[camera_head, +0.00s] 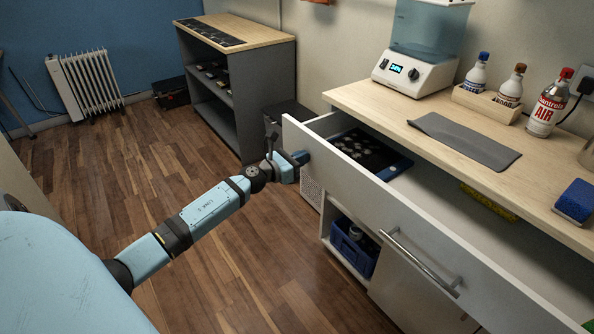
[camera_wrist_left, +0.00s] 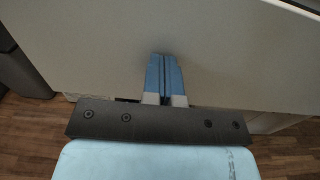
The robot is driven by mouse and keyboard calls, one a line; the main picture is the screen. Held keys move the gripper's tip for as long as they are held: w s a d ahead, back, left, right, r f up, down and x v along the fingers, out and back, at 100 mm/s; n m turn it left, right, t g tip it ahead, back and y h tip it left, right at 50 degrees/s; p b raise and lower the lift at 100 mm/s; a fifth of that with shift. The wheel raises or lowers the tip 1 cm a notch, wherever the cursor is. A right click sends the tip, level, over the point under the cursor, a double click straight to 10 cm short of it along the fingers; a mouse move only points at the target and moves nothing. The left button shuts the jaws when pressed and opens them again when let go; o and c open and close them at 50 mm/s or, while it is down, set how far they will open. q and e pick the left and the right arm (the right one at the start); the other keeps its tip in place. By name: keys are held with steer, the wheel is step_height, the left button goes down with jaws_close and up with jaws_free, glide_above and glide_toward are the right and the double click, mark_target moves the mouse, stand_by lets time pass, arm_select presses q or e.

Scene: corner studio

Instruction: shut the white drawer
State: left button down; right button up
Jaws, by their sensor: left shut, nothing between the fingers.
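The white drawer (camera_head: 400,215) stands pulled out below the wooden counter. Its inside shows a dark tray (camera_head: 368,153) and a yellow item (camera_head: 488,200). A bar handle (camera_head: 420,262) is in front of the cabinet. My left gripper (camera_head: 303,157) is at the left end of the drawer's front panel. In the left wrist view the gripper (camera_wrist_left: 163,62) is shut, with its blue fingers together and pointing at the plain white panel (camera_wrist_left: 90,50). Whether the tips touch the panel I cannot tell. My right gripper is not in view.
The counter (camera_head: 375,97) holds a water-tank device (camera_head: 417,70), several bottles, a grey mat (camera_head: 463,140) and a blue sponge (camera_head: 576,200). A blue crate (camera_head: 353,248) sits in the open shelf below. A grey shelf unit (camera_head: 235,85) stands behind. The wooden floor at left is clear.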

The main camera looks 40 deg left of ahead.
arm_select(q)
steer(key=b, duration=0.1)
glide_toward(344, 146)
steer(key=r, duration=0.1)
steer(key=s+r, duration=0.1)
steer(key=shift+s+a+r, duration=0.1)
steer(key=shift+a+r, duration=0.1)
steer(key=shift+r, duration=0.15)
steer(key=b+x, duration=0.2)
steer(key=x, duration=0.5)
steer(key=shift+w+d+f+b, duration=0.1)
steer(key=shift+w+f+b, duration=0.05)
steer(key=shift+w+b, duration=0.2)
steer(key=shift+b+x, duration=0.4)
steer(key=shift+x, duration=0.85)
steer(key=shift+w+d, duration=0.15)
steer(key=shift+w, duration=0.5)
steer(key=shift+r, duration=0.4)
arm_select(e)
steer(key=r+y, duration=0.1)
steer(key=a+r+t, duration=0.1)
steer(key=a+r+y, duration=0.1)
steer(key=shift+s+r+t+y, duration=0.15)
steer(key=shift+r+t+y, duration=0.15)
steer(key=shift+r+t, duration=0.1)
arm_select(q)
steer(key=shift+w+r, duration=0.1)
steer(key=shift+r, duration=0.05)
